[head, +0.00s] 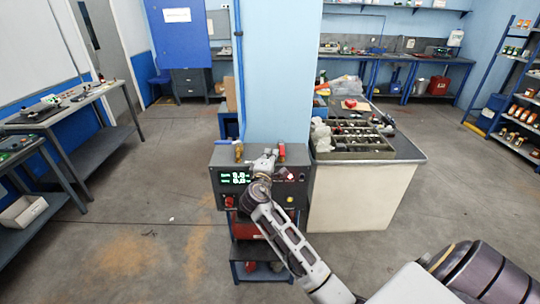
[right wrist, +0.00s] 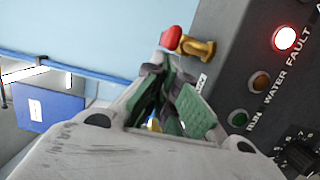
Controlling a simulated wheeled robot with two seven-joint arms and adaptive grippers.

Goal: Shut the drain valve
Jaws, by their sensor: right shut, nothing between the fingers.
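A dark control box (head: 228,196) stands against the pale blue column, with two brass valves on its top edge. The left valve (head: 238,152) has a yellowish top. The right valve (head: 282,152) has a red handle; in the right wrist view this brass valve (right wrist: 197,47) with its red knob-like handle end (right wrist: 172,37) is just beyond the fingertips. I cannot read which is the drain valve. My right gripper (head: 268,156) is shut and empty, between the two valves and close to the red-handled one; it also shows in the right wrist view (right wrist: 166,92). My left gripper is not in view.
The box has a lit green display (head: 235,178), a lit water fault lamp (right wrist: 286,38) and knobs. A bench (head: 400,152) with a compartment tray (head: 350,154) adjoins it on the right. A red thing sits under the box. Floor to the left is clear.

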